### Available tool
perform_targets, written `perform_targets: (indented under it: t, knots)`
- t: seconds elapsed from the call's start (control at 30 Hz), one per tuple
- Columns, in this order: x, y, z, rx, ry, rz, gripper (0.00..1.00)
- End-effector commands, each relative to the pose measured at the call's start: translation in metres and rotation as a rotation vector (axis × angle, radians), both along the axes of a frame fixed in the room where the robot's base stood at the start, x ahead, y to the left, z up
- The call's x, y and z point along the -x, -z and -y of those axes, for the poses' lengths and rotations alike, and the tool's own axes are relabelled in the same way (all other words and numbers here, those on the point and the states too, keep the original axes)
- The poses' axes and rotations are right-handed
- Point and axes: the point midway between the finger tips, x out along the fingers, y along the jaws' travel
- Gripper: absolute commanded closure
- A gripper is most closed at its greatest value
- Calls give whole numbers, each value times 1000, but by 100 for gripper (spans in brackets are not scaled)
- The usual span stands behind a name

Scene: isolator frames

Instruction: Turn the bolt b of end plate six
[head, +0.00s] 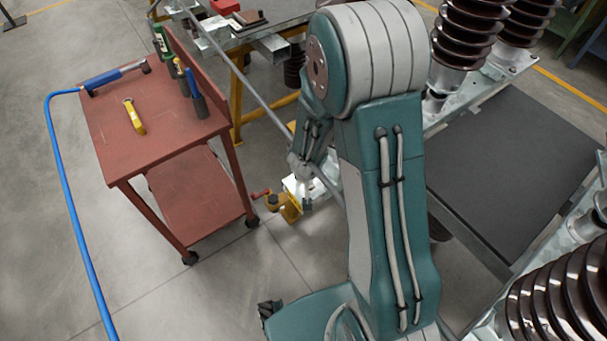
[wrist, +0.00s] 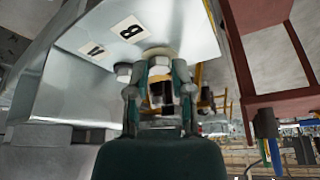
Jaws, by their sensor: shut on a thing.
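In the wrist view a bare metal end plate (wrist: 190,28) carries a white label reading B (wrist: 127,28), and a second label (wrist: 93,49) whose mark is less clear. A bolt (wrist: 160,69) stands out from the plate beside the B label. My gripper (wrist: 160,72) has its two fingers on either side of this bolt's head and is shut on it. Another bolt (wrist: 123,72) sits just left of the fingers, apart from them. No plate number is readable. In the head view my arm hides most of the plate, and my gripper (head: 305,195) is small and partly covered.
A red trolley (head: 120,155) with tools, including a yellow-handled one (head: 135,116), stands left. A blue hose (head: 75,215) runs down to the floor. A yellow fixture (head: 288,208) is close to my gripper. Brown ribbed insulators (head: 555,300) and a dark platform (head: 510,165) lie right.

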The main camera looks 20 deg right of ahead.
Motion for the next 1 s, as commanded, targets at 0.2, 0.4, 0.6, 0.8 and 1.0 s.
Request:
perform_targets:
  t: [0.2, 0.4, 0.6, 0.8, 1.0]
  knots:
    - [-4, -2, 0, 2, -3, 10, 100]
    - [-4, -2, 0, 2, -3, 10, 61]
    - [-2, -1, 0, 1, -2, 6, 35]
    - [-1, -1, 0, 1, -1, 4, 35]
    - [-1, 0, 0, 0, 17, 3, 35]
